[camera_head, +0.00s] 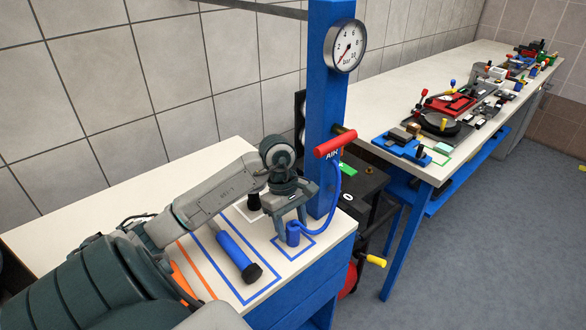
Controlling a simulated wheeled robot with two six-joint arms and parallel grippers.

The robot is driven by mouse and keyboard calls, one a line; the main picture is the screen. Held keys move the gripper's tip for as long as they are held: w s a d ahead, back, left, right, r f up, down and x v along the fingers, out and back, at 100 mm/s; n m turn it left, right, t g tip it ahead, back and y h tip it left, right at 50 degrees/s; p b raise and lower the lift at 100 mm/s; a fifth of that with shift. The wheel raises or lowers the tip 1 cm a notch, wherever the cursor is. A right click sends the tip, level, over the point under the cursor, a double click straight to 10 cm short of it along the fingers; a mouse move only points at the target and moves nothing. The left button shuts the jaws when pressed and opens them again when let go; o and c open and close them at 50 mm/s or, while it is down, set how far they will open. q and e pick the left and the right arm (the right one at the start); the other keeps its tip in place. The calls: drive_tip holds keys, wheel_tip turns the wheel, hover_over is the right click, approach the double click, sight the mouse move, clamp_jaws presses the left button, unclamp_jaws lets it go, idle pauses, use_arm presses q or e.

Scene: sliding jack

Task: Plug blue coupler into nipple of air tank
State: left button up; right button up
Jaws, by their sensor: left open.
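The blue coupler (293,237) stands upright on the white bench, in a blue outlined square at its right end. A blue hose (335,200) curves from it up to the red AIR handle (335,142) on the blue post. My left gripper (290,222) is open and points down, its fingers at either side of the coupler's top. I cannot tell whether they touch it. Dark equipment with a red part (348,282) low down, probably the air tank, stands in the gap right of the bench, partly hidden. I cannot make out its nipple. My right gripper is not in view.
A blue tool with a black end (238,257) lies in a blue outline left of the coupler. The blue post (326,95) with a pressure gauge (345,46) rises close behind my gripper. A yellow-ended lever (375,261) sticks out right. A long bench (400,95) holds several fixtures.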

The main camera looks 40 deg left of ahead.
sight(295, 226)
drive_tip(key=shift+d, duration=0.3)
use_arm(q)
drive_tip(key=shift+c, duration=0.6)
drive_tip(key=c, duration=0.8)
drive_tip(key=shift+d+p+v, duration=0.25)
drive_tip(key=shift+p+v, duration=0.1)
drive_tip(key=shift+v, duration=0.7)
drive_tip(key=shift+d+p+v, duration=0.25)
drive_tip(key=shift+p+v, duration=0.1)
drive_tip(key=shift+v, duration=0.75)
drive_tip(key=shift+r, duration=0.45)
drive_tip(key=shift+s, duration=0.1)
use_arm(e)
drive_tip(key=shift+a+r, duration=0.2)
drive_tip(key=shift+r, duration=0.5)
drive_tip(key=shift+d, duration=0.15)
